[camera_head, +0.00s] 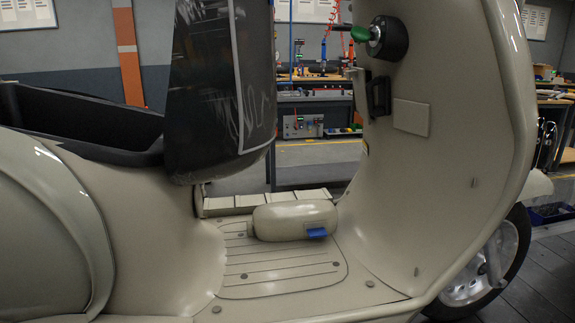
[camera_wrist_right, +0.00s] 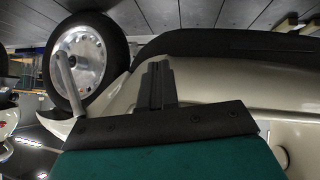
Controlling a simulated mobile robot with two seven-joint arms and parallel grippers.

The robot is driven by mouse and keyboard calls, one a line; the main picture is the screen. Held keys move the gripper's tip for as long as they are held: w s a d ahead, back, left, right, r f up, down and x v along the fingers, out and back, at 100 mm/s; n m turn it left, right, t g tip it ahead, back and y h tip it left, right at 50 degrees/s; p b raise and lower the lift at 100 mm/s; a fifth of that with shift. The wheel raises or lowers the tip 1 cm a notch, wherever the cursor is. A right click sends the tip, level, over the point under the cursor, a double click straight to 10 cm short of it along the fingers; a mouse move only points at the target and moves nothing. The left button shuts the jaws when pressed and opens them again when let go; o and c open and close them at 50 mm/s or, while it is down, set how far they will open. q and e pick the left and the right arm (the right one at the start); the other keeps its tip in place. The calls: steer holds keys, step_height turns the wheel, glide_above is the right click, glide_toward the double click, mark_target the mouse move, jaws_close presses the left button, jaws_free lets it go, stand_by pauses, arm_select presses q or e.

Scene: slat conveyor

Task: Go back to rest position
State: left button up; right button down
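The right wrist view shows my right gripper (camera_wrist_right: 156,84). Its two dark fingers stand close together at the middle of the wide dark gripper body, with no gap and nothing seen between them. It is beside the cream scooter body, with a wheel (camera_wrist_right: 88,60) to the left in that view. My left gripper is not in view. Neither arm shows in the head view.
A cream scooter (camera_head: 450,150) fills the head view, with a green key or knob (camera_head: 361,34) on its front shield. A rounded cream part (camera_head: 295,220) with a blue tab lies on the footboard (camera_head: 280,272). A dark scratched panel (camera_head: 218,90) stands above. Workbenches are behind.

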steer(key=s+f+g+y, duration=0.1)
steer(key=s+f+g, duration=0.6)
steer(key=s, duration=0.7)
steer(key=w+a+f+t+y, duration=0.3)
steer(key=w+a+f+t, duration=0.2)
steer(key=w+t, duration=0.35)
arm_select(q)
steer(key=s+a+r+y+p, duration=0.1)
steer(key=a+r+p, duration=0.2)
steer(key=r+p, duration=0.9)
steer(key=p, duration=0.4)
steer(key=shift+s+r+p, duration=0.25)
steer(key=shift+p, duration=0.1)
arm_select(e)
step_height(320, 180, up, 12)
steer(key=d+h, duration=0.1)
steer(key=d, duration=0.1)
steer(key=shift+s+d+r, duration=0.25)
steer(key=shift+s+d, duration=0.1)
steer(key=shift+s, duration=0.05)
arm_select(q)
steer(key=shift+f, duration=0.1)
arm_select(e)
steer(key=shift+g, duration=0.25)
